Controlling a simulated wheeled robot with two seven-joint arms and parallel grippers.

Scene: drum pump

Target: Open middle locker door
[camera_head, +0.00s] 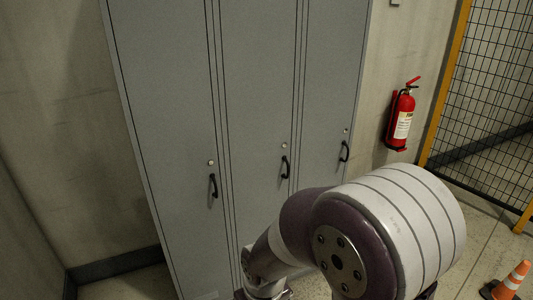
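A grey locker unit with three tall doors stands against the wall in the head view. The middle locker door (255,90) looks shut and has a black handle (285,167) with a small round lock above it. The left door (165,90) and the right door (332,80) also look shut, each with its own black handle. One of my arms crosses the lower right in front of the lower part of the lockers. Its gripper is not visible, and neither is my other gripper.
A red fire extinguisher (402,118) hangs on the wall right of the lockers. A yellow-framed mesh fence (490,100) stands at the far right. An orange traffic cone (508,283) is on the floor at the lower right. Floor shows clear left of the lockers.

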